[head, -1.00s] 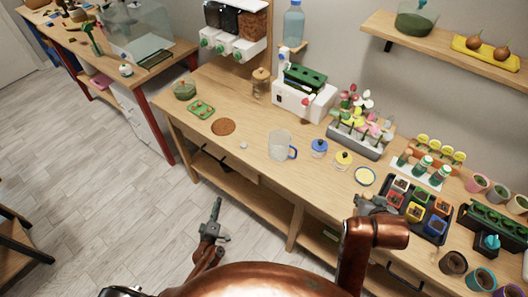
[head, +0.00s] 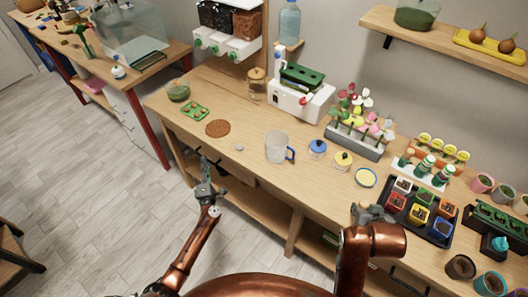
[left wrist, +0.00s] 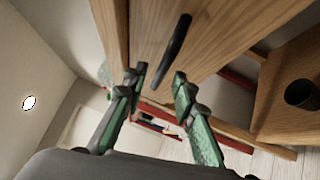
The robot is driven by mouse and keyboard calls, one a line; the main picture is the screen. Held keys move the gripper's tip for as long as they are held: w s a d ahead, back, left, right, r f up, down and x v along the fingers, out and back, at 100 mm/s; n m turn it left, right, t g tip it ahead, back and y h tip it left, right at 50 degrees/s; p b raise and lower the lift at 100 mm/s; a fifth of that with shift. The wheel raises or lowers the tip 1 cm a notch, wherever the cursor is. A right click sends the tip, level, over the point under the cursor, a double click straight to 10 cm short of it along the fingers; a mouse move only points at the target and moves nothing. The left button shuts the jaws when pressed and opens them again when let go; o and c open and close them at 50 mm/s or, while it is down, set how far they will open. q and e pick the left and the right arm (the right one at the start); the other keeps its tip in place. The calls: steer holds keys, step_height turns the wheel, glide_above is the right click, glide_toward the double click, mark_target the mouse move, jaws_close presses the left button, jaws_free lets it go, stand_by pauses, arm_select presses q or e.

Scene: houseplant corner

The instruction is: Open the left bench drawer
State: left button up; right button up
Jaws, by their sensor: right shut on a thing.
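The left bench drawer shows in the left wrist view as a wooden front (left wrist: 215,40) with a dark bar handle (left wrist: 173,48). My left gripper (left wrist: 159,78) is open, its two green-grey fingers apart with the handle's near end between the tips in the picture. I cannot tell whether they touch it. In the head view my left gripper (head: 204,172) is at the bench's front edge and covers the handle. The drawer looks shut. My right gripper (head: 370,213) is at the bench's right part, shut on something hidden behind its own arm.
A second dark handle (head: 408,280) is at the lower right. The floor (head: 90,200) left of the bench is clear.

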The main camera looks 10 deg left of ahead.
arm_select(q)
steer(key=shift+x, duration=1.45)
jaws_close()
